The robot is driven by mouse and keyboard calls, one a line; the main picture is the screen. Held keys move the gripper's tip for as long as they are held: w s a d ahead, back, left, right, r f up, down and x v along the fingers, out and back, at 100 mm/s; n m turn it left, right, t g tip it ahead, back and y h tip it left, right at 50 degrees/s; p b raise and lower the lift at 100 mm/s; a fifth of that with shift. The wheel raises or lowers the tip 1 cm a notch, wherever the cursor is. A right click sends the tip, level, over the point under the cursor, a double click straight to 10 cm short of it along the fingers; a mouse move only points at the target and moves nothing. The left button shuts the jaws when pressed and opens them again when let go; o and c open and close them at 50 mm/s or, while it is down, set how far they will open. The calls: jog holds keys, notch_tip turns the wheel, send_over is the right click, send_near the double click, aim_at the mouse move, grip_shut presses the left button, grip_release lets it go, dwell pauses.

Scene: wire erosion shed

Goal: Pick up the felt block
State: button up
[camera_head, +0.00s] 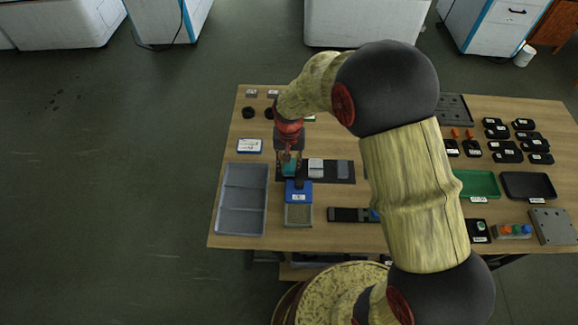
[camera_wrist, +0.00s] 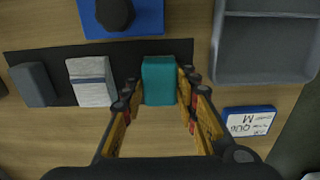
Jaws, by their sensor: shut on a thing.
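A teal block (camera_wrist: 159,80) is between the two fingers of my gripper (camera_wrist: 160,103) in the wrist view, and the fingers are shut on it. In the head view my gripper (camera_head: 290,160) is over the left end of a black mat (camera_head: 306,171), with the teal block (camera_head: 290,169) partly hidden below it. A white-grey block (camera_wrist: 91,82) and a dark grey block (camera_wrist: 33,84) lie on the mat beside it. I cannot tell by sight which block is felt, nor whether the teal block is clear of the mat.
A blue device with a dark knob (camera_head: 298,194) stands just in front of the mat. A grey compartment tray (camera_head: 242,199) is at the left, with a white labelled card (camera_head: 249,146) behind it. My arm hides the table's middle. Green and black trays (camera_head: 478,184) are at the right.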

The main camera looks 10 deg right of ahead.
jog(key=shift+r+p, duration=0.4)
jog(key=shift+r, duration=0.25)
notch_tip(320, 180, up, 3)
jog(key=shift+s+f+p, duration=0.1)
jog(key=shift+f+p, duration=0.1)
jog(key=shift+p, duration=0.5)
jog(key=s+r+p, duration=0.2)
jog(key=s+r, duration=0.2)
jog(key=s, duration=0.3)
jog(key=s+d+r+p, duration=0.1)
jog(key=s+r+p, duration=0.1)
jog(key=s+r, duration=0.3)
jog(key=shift+s+d, duration=0.2)
jog(key=shift+s, duration=0.7)
jog(key=o, duration=0.5)
jog(key=c, duration=0.4)
